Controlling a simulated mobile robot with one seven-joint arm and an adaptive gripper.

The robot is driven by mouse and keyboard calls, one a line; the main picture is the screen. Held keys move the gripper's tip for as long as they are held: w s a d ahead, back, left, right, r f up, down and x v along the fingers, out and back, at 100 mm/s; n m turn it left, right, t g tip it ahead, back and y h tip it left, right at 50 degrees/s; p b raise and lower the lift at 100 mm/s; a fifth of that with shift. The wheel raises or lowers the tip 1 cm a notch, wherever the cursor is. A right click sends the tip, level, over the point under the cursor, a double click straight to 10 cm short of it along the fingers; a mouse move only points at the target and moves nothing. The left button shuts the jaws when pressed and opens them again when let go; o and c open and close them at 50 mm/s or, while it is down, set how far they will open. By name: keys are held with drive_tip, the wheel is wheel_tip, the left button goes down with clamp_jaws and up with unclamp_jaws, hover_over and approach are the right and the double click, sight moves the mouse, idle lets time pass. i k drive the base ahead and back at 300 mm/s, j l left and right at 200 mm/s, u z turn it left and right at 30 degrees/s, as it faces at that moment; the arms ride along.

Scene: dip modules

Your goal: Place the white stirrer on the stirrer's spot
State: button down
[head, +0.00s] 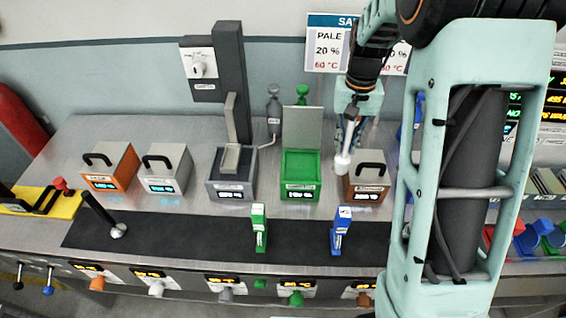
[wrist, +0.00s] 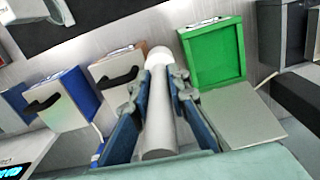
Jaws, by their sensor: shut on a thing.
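The white stirrer (head: 343,161) hangs below my gripper (head: 347,130) in the head view, its wider white end down, between the green open-lidded box and the brown box. In the wrist view the stirrer (wrist: 159,115) is a pale rod running between the two blue fingers of my gripper (wrist: 157,84), with its round end farthest away. My gripper is shut on it and holds it in the air. I cannot tell which place is the stirrer's spot; no label for it is readable.
The green box (head: 301,177) and brown box (head: 366,187) stand close to the stirrer. A dark grey box (head: 231,178), a light grey box (head: 167,168) and an orange box (head: 111,167) stand further left. The black mat (head: 185,233) in front bears green and blue holders and a black-handled tool.

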sight(187, 238)
drive_tip(key=j+z, duration=0.1)
drive_tip(key=j, duration=0.35)
drive_tip(key=k+j+z, duration=0.1)
drive_tip(key=j, duration=0.35)
drive_tip(key=j+z, duration=0.1)
drive_tip(key=j, duration=0.35)
drive_tip(key=k+j+z, duration=0.1)
drive_tip(key=j, duration=0.35)
drive_tip(key=k+j+z, duration=0.1)
drive_tip(key=j, duration=0.35)
drive_tip(key=k+j+z, duration=0.1)
drive_tip(key=j, duration=0.3)
drive_tip(key=k, duration=0.05)
